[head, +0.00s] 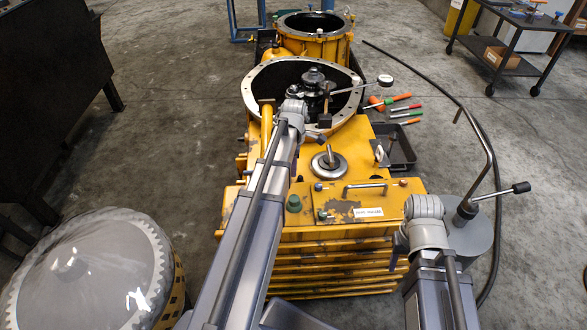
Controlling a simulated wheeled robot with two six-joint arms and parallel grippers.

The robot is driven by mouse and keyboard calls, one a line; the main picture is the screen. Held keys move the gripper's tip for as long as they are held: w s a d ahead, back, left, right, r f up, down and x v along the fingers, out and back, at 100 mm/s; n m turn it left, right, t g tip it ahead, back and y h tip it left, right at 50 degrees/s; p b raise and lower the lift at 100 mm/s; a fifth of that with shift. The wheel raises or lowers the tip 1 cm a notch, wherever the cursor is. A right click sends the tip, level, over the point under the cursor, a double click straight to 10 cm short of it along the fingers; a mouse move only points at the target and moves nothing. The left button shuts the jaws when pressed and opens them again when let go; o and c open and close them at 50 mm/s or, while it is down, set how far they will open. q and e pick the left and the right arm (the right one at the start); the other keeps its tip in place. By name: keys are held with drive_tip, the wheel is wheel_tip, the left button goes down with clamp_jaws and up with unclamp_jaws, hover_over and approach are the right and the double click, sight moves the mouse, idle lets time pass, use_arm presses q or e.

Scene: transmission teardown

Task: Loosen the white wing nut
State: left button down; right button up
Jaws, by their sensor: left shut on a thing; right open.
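The cover plate (345,203) on top of the yellow housing has a bar handle, a label and small fasteners at its corners. I cannot tell for sure which fastener is the white wing nut; a small pale one (318,187) sits at its far left corner. My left gripper (318,118) reaches over the large open bell flange, shut at the stand of a dial gauge (385,80); its fingertips are mostly hidden. My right gripper (402,243) is open and empty, low by the plate's near right corner, partly hidden by its own wrist.
A grey tray (403,156) and several coloured-handled tools (400,108) lie right of the housing. A grey canister with a lever (466,235) stands close to my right arm. A large domed part (85,270) is at lower left. A cart (510,45) stands far right.

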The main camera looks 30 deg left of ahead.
use_arm(q)
drive_tip(key=shift+w+a+n, duration=0.1)
drive_tip(key=shift+w+n, duration=0.1)
drive_tip(key=shift+n, duration=0.6)
drive_tip(key=c, duration=0.9)
unclamp_jaws()
drive_tip(key=shift+o, duration=0.2)
wheel_tip(320, 180, up, 8)
drive_tip(key=p, duration=0.8)
drive_tip(key=shift+f, duration=0.1)
